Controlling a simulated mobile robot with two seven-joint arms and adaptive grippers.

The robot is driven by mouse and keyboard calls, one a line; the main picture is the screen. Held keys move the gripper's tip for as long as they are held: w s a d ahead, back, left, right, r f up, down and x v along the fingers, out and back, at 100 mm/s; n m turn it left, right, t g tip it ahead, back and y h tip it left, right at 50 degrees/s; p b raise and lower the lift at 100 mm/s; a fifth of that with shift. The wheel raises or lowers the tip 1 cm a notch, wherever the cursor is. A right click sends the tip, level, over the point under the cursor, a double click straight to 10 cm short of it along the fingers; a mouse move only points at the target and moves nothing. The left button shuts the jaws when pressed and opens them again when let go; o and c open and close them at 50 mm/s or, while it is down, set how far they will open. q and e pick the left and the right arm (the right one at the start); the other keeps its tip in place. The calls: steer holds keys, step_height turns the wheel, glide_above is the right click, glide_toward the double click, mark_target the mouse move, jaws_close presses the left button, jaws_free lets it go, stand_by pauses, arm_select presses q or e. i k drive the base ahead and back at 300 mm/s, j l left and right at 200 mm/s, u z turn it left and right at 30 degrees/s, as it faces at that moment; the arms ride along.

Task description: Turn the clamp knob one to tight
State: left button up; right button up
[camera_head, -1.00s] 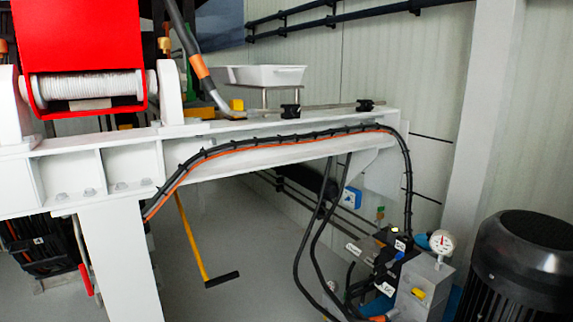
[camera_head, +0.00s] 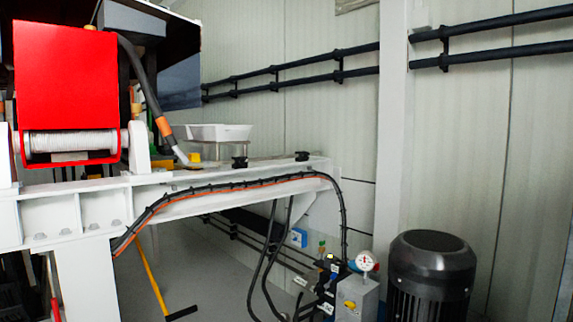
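Two small black knobs sit on top of the white beam (camera_head: 150,208). The nearer black knob (camera_head: 240,163) stands in front of the white tray. The farther black knob (camera_head: 302,156) sits close to the beam's right end. I cannot tell which of them is clamp knob one, or how tight either is. Neither of my grippers is in view.
A white tray (camera_head: 212,132) stands on legs behind the beam. A red winch housing (camera_head: 65,85) is at left. Black and orange cables run along the beam. A gauge (camera_head: 366,261) on a grey box and a black motor (camera_head: 432,268) stand at lower right.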

mark_target(244, 162)
steer(key=i+j+z, duration=0.1)
steer(key=z, duration=1.5)
steer(key=j+z, duration=0.1)
steer(key=j, duration=2.25)
steer(key=i, duration=0.05)
